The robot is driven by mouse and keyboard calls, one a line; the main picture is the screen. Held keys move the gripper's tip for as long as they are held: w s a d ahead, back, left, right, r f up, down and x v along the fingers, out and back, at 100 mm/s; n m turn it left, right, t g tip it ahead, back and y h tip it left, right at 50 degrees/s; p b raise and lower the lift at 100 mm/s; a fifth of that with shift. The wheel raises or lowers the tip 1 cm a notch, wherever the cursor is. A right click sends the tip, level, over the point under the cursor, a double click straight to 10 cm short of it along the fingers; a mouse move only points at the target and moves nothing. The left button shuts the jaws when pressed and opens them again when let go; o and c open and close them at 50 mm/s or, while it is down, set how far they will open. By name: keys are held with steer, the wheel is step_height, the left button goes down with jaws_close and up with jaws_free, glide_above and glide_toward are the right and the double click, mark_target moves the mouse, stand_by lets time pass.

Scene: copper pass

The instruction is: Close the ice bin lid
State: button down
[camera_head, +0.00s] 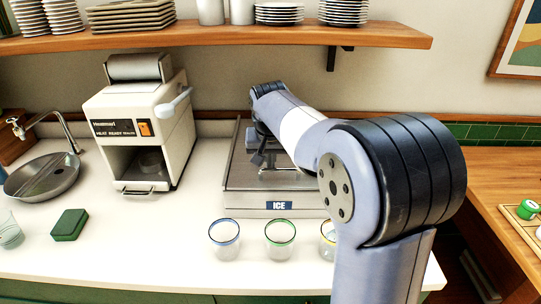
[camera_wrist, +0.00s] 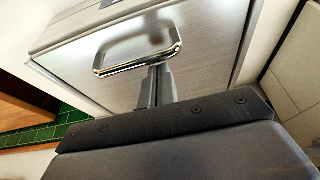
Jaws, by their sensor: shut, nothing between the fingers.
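The ice bin (camera_head: 240,200) is a grey metal box on the counter with a blue ICE label on its front. Its brushed-metal lid (camera_head: 240,170) appears to lie flat over the top; my arm hides its right part, so I cannot tell whether it is fully seated. The lid (camera_wrist: 205,55) fills much of the wrist view, with a chrome bar handle (camera_wrist: 140,40). My gripper (camera_wrist: 157,72) is shut and empty, its fingertips close to the handle; I cannot tell whether they touch. In the head view, my gripper (camera_head: 258,158) is over the lid.
Several glasses with coloured rims (camera_head: 280,241) stand just in front of the bin. A wooden shelf (camera_head: 200,40) with plates hangs above.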

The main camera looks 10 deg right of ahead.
steer(key=shift+s, duration=0.35)
stand_by(0.3)
steer(key=shift+s+r+p, duration=0.1)
steer(key=shift+r+p, duration=0.4)
steer(key=shift+r, duration=0.05)
steer(key=p+v, duration=0.6)
steer(key=v, duration=0.3)
steer(key=shift+a+f, duration=0.1)
steer(key=shift+f, duration=0.1)
